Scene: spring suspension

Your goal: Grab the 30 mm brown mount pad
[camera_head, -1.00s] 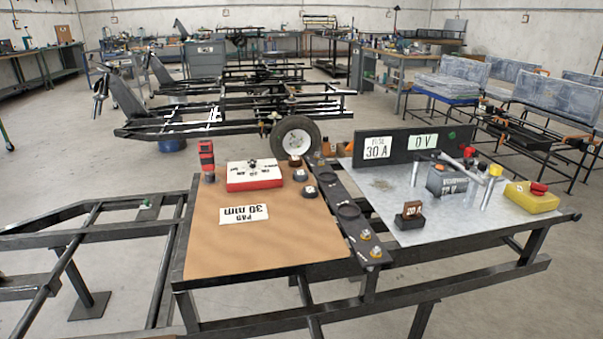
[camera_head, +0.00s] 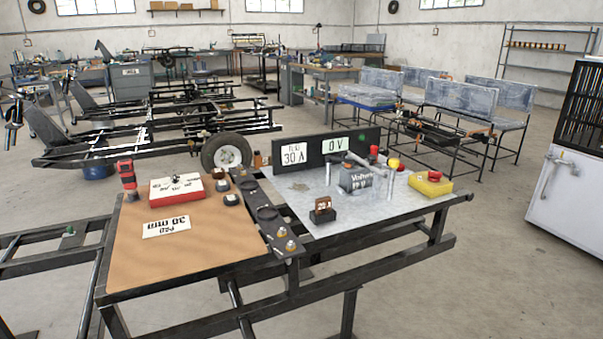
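Three small round mount pads stand in a row on the right part of the brown board (camera_head: 175,255), beside a black strip. The far pad (camera_head: 217,172) has a brownish look. The middle pad (camera_head: 222,185) and the near pad (camera_head: 231,199) look dark with pale marks on top. Their size marks are too small to read. A white card (camera_head: 166,227) lies on the board, its print unclear now; it read "PAD 30 mm" in the earlier frame. Neither of my grippers is in view.
A red and white box (camera_head: 176,190) and a red and black tool (camera_head: 127,180) stand on the board. The black strip (camera_head: 265,212) holds brass-coloured fittings. A battery (camera_head: 356,177) and yellow switch box (camera_head: 430,187) sit on the metal plate at right. The board's front is clear.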

